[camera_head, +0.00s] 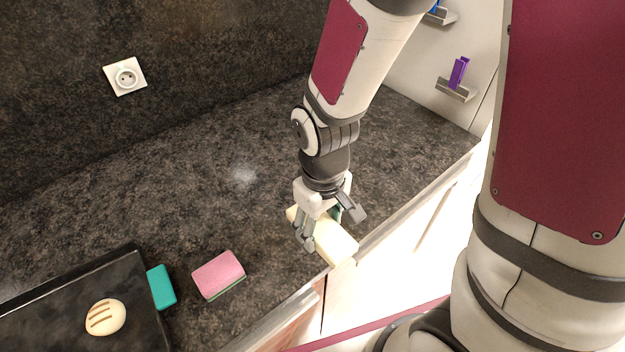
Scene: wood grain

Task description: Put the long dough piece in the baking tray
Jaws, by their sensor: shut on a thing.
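The long dough piece (335,246) is a pale, cream-coloured bar near the counter's front edge, in the middle of the head view. My gripper (322,228) points down and is shut on it, with grey fingers around its middle. Part of the dough is hidden behind the fingers. Whether it touches the counter cannot be told. The baking tray (120,264) is black and lies at the lower left, partly out of the picture. A round bun with brown stripes (105,317) sits in the tray.
A pink sponge (219,273) and a teal block (161,287) lie between my gripper and the tray. The counter (130,200) behind them is clear. A wall socket (125,77) is at the back. Purple and blue items sit on wall holders at the upper right.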

